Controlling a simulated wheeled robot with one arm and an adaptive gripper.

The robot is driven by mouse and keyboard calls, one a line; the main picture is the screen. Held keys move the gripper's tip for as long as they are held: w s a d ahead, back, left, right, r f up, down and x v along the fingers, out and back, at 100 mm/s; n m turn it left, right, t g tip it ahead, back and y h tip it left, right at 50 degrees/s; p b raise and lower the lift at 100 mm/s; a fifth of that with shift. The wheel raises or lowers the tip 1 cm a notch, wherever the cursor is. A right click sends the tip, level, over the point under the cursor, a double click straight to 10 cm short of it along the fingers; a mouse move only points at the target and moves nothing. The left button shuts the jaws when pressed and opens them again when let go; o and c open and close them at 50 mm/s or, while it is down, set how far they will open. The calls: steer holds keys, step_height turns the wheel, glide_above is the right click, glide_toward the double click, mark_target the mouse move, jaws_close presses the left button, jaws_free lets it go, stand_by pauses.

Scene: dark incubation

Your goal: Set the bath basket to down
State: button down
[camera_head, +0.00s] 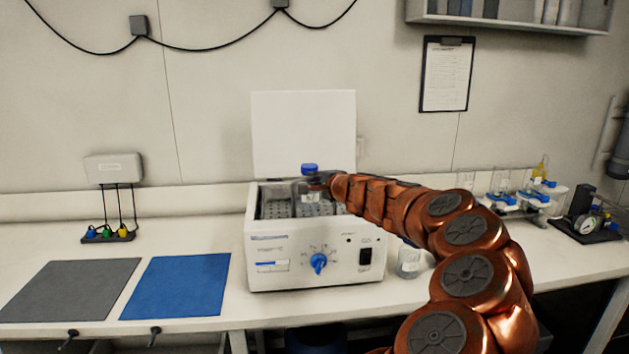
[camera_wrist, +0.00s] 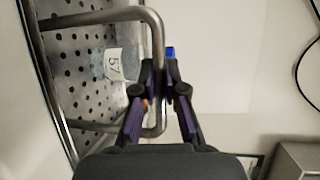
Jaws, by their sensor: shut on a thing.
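The water bath (camera_head: 315,262) is a white box with a blue knob on the bench, its white lid (camera_head: 304,135) standing open behind. The bath basket is a perforated metal tray with a bent-rod handle, seen in the wrist view (camera_wrist: 72,75). In the head view its perforated metal shows at the bath opening (camera_head: 275,208); its exact height is hard to tell. A clear bottle with a blue cap (camera_head: 310,168) stands in it, its label reading 57 in the wrist view. My gripper (camera_wrist: 161,72) is shut on the handle rod; my arm hides the bath's right rear.
A glass beaker (camera_head: 408,262) stands right of the bath, beside my arm. Grey (camera_head: 70,290) and blue (camera_head: 177,286) mats lie at left. A rack with glassware (camera_head: 520,203) and a gauge device (camera_head: 587,222) stand at right.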

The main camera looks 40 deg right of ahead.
step_height(320, 180, down, 4)
steer(key=b, duration=0.2)
steer(key=shift+r+b, duration=0.1)
steer(key=shift+b, duration=0.3)
steer(key=c, duration=1.2)
jaws_free()
steer(key=shift+s+r, duration=0.1)
steer(key=v, duration=0.9)
steer(key=shift+s+r, duration=0.15)
steer(key=shift+s, duration=0.2)
steer(key=shift+v, duration=1)
steer(key=shift+a, duration=0.1)
steer(key=shift+a, duration=0.1)
